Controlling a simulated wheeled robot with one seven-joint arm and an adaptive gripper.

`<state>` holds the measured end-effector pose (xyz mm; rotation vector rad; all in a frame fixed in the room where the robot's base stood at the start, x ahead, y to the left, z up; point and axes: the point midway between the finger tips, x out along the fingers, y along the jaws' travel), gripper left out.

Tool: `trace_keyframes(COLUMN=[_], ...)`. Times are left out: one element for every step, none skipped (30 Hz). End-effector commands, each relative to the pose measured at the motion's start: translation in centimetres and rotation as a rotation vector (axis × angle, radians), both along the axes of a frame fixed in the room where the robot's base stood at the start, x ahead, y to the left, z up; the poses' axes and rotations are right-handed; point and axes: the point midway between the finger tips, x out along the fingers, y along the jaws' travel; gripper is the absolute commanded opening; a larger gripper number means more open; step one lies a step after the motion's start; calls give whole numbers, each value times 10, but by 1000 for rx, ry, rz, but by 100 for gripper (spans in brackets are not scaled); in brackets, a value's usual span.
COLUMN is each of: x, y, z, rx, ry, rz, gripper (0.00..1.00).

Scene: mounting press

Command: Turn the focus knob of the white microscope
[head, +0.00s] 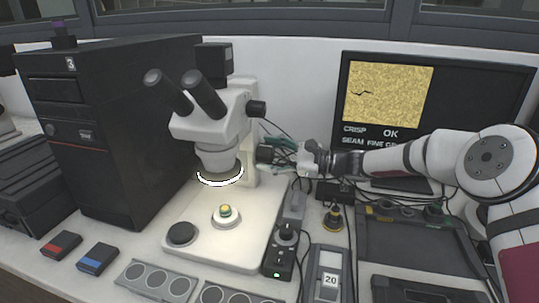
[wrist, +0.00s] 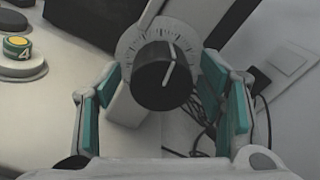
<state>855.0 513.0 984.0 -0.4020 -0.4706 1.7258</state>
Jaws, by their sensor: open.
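The white microscope (head: 214,126) stands at the middle left of the bench in the head view, with black eyepieces and a lit ring under its head. Its black focus knob (head: 264,154) is at the side of the stand. In the wrist view the focus knob (wrist: 163,76) is large and central, with a white pointer line and a graduated white dial behind it. My gripper (head: 278,153) is at the knob from the right. In the wrist view my gripper (wrist: 162,88) is open, its teal-padded fingers either side of the knob with visible gaps.
A second black knob (head: 257,108) sits higher on the microscope head. A sample on a round holder (head: 226,215) rests on the white base. A monitor (head: 473,100) at the back right shows a yellow picture and "CRISP OK". Cables (wrist: 262,85) hang near the right finger.

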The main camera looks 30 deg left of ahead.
Motion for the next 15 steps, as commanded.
trace_keyframes(x=[0, 0, 1, 2, 2, 4, 5, 5, 7, 8, 9, 11, 12, 13, 15], y=[0, -1, -2, -4, -6, -11, -15, -19, -26, -32, -38, -46, -53, -59, -67], z=[0, 0, 0, 0, 0, 0, 1, 1, 0, 0, 0, 0, 1, 1, 1], rx=[0, 1, 0, 0, 0, 0, 1, 0, 0, 0, -1, 0, 0, 0, -1], ry=[0, 0, 0, 0, -1, -1, -1, -1, 0, 0, -1, 0, 0, 0, 0], rz=[0, -1, -1, -1, -2, -4, -4, -4, -4, -4, -4, -5, -4, -4, -4], gripper=[62, 62, 62, 62, 62, 62, 62, 62, 62, 62, 62, 62, 62, 62, 62])
